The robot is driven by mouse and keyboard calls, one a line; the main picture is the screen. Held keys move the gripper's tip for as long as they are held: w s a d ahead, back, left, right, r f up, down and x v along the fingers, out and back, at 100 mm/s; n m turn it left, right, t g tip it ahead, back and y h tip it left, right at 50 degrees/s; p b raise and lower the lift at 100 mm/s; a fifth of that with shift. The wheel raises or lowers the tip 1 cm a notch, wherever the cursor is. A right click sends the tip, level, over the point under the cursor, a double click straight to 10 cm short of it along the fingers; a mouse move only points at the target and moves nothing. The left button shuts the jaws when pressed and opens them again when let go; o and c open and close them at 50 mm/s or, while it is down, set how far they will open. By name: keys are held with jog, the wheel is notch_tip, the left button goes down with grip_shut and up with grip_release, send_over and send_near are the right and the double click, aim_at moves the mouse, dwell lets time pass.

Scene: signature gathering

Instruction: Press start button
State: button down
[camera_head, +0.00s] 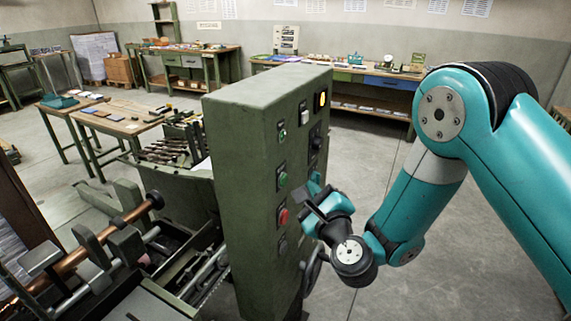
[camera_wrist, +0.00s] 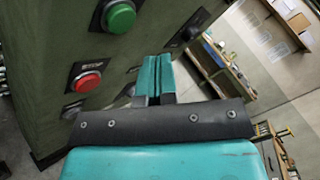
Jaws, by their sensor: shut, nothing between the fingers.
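A green machine cabinet (camera_head: 232,150) stands in the middle of the head view with a control panel on its right-hand face. A green button (camera_head: 282,179) sits above a red button (camera_head: 283,216) on that panel. In the wrist view the green button (camera_wrist: 120,16) is at the top and the red button (camera_wrist: 88,82) is lower left. My gripper (camera_head: 315,184) is just right of the panel, apart from the green button. In the wrist view its teal fingers (camera_wrist: 155,68) are shut together and empty, pointing right of both buttons.
Another small green button (camera_head: 282,134) and a yellow light (camera_head: 323,99) sit higher on the panel. Machine parts with a copper-coloured bar (camera_head: 85,252) lie left of the cabinet. Workbenches (camera_head: 376,82) line the back wall. The floor (camera_head: 450,225) right of the cabinet is clear.

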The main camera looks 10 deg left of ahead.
aim_at(284, 181)
jog(key=a+p, duration=0.1)
jog(key=p, duration=0.1)
jog(key=a+p, duration=0.1)
jog(key=p, duration=0.1)
jog(key=shift+w, duration=0.3)
jog(key=shift+w+a+r+p, duration=0.1)
jog(key=shift+a+p, duration=0.15)
jog(key=shift+p, duration=0.55)
dwell(1.3)
jog(key=shift+w+a+p, duration=0.1)
jog(key=shift+a+p, duration=0.1)
jog(key=shift+p, duration=0.3)
